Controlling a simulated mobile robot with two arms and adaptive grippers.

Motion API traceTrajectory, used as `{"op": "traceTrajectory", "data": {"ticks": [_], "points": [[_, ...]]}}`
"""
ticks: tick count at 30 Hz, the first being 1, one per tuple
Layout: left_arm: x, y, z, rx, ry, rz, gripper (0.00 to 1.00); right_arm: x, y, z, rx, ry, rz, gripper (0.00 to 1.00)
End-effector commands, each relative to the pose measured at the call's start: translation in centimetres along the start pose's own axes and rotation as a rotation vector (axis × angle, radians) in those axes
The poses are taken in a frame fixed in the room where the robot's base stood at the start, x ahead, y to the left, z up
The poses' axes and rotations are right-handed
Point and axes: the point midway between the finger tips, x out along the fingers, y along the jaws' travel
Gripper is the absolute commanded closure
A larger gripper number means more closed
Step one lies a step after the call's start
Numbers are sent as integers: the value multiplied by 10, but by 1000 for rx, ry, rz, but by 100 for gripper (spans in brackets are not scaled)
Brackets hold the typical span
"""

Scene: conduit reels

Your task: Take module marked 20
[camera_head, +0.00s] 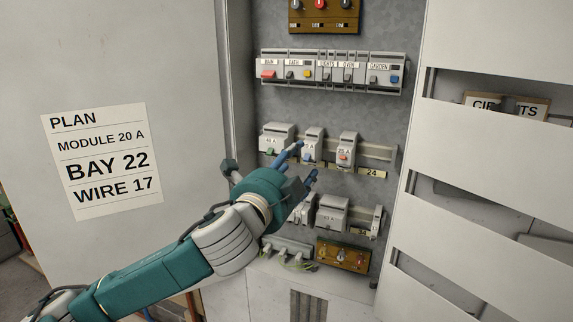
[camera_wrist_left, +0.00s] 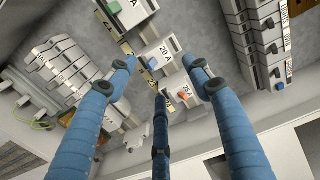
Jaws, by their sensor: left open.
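The module marked 20 A (camera_wrist_left: 165,47) is white with a blue switch; it sits on the middle rail, between a module with a green switch and the one marked 25 A. In the head view this module (camera_head: 314,134) is partly hidden by a fingertip. My left gripper (camera_head: 304,160) is open and empty in front of the middle rail. In the left wrist view its blue fingers (camera_wrist_left: 160,68) are spread around the 20 A module, with one finger below it; I cannot tell whether any touches. My right gripper is not in view.
The 25 A module (camera_head: 346,146) with an orange switch stands close on the right, the green-switched module (camera_head: 277,136) on the left. A breaker row (camera_head: 330,72) is above, more modules (camera_head: 332,212) below. A plan sheet (camera_head: 103,160) reads module 20 A, bay 22, wire 17.

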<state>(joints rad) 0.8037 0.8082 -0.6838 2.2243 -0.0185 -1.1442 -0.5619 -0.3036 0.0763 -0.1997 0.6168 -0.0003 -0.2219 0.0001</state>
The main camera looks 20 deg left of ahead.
Motion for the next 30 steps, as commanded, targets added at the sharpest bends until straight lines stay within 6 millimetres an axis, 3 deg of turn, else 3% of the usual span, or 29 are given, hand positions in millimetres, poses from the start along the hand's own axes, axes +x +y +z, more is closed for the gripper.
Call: {"op": "traceTrajectory", "data": {"ticks": [5, 16, 30], "points": [[19, 0, 1, -2, -2, 1, 49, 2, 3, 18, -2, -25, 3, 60], [55, -1, 1, -4, -2, 2, 49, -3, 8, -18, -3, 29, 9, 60], [74, 0, 0, -3, -1, 0, 49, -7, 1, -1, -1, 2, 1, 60]]}}
